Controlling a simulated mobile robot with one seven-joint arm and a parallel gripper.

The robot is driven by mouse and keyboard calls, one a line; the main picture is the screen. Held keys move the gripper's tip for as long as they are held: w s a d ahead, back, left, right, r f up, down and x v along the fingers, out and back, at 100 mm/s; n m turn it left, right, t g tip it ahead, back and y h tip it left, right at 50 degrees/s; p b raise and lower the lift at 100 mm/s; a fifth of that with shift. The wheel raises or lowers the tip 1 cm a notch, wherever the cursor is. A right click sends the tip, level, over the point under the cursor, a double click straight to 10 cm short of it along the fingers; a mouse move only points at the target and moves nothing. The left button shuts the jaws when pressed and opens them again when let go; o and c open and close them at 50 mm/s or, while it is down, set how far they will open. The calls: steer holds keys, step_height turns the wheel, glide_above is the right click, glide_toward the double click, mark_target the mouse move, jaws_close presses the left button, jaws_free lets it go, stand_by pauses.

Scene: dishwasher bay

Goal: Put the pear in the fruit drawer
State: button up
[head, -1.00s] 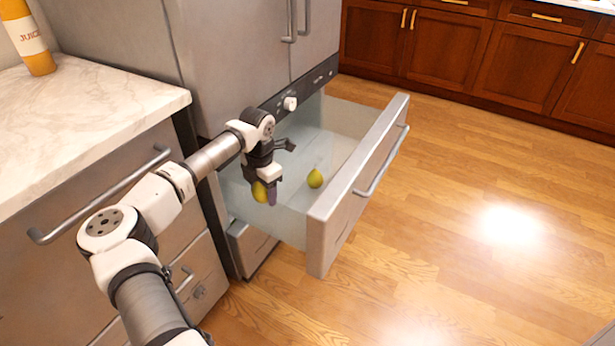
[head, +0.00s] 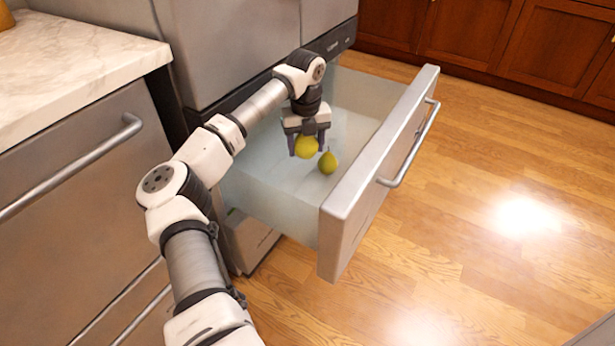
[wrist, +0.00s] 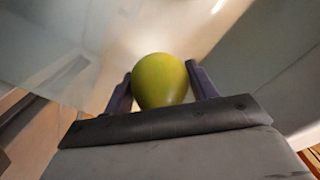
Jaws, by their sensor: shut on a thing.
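My gripper (head: 306,145) is shut on a yellow-green pear (head: 306,149), with one dark finger on each side of it. In the wrist view the held pear (wrist: 160,80) sits between the two fingers, its rounded end away from the palm. The fruit drawer (head: 272,196) is pulled open below the fridge, and my gripper is over its opening. I cannot tell how high the held pear is above the floor.
The drawer's thick steel front (head: 365,180) with its bar handle (head: 410,145) stands to the right. A marble counter (head: 70,65) is at the left. The drawer floor is otherwise bare. Open wooden floor (head: 480,240) lies beyond the drawer front.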

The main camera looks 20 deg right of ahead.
mark_target(306, 158)
step_height(306, 158, down, 16)
steer(key=b, duration=0.2)
steer(key=shift+f+b, duration=0.25)
steer(key=shift+b, duration=0.05)
steer(key=o, duration=1.1)
steer(key=shift+f, duration=0.15)
step_height(306, 158, up, 12)
steer(key=shift+r+p, duration=0.15)
steer(key=shift+p, duration=1.05)
